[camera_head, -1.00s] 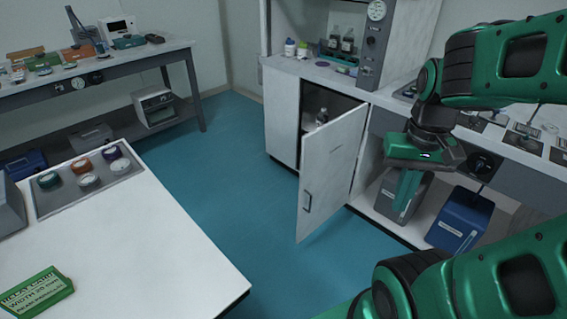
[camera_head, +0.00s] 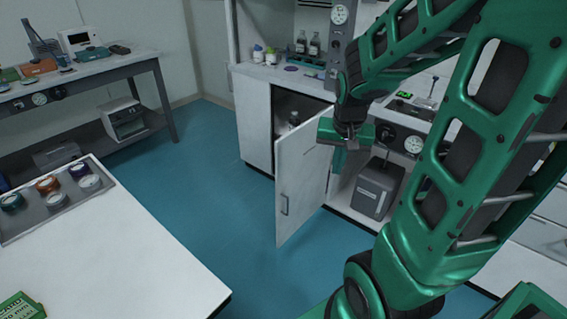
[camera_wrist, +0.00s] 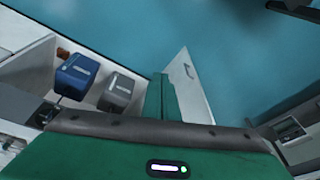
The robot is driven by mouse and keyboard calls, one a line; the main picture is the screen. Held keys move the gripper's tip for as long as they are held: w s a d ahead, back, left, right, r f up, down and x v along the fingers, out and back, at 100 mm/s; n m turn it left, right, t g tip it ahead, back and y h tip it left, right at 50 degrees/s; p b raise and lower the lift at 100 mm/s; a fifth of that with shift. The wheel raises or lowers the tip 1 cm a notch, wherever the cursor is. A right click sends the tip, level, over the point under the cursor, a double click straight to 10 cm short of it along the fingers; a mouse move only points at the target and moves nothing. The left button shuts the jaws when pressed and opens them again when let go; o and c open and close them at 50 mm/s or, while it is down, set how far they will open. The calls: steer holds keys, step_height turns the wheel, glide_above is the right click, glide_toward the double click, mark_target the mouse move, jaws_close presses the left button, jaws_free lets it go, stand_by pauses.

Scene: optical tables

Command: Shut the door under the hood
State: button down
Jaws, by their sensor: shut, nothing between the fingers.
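The white cabinet door (camera_head: 302,187) under the hood stands open, swung out into the room, with a dark handle (camera_head: 284,205) near its free edge. Behind it the dark cabinet opening (camera_head: 287,112) shows a bottle (camera_head: 294,119) inside. My gripper (camera_head: 338,162) is shut and empty, pointing down at the right side of the door, near its upper part; I cannot tell whether it touches. In the wrist view my gripper (camera_wrist: 160,98) is in front of the door (camera_wrist: 190,85), whose handle also shows there. The hood (camera_head: 310,30) stands above the cabinet.
A grey box (camera_head: 376,190) stands on the low shelf right of the door; a blue box (camera_wrist: 77,76) shows beside it in the wrist view. A white table (camera_head: 120,250) fills the front left. Blue floor (camera_head: 215,190) lies clear between the table and the door.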

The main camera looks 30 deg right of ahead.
steer(key=w+d+f+m+t, duration=0.2)
steer(key=w+f, duration=0.3)
steer(key=w, duration=0.6)
steer(key=m+t, duration=0.2)
steer(key=t, duration=0.1)
glide_toward(284, 164)
steer(key=a+x, duration=0.1)
steer(key=x, duration=0.3)
steer(key=shift+w+d+h, duration=0.15)
steer(key=shift+d+h, duration=0.1)
steer(key=shift+h, duration=0.15)
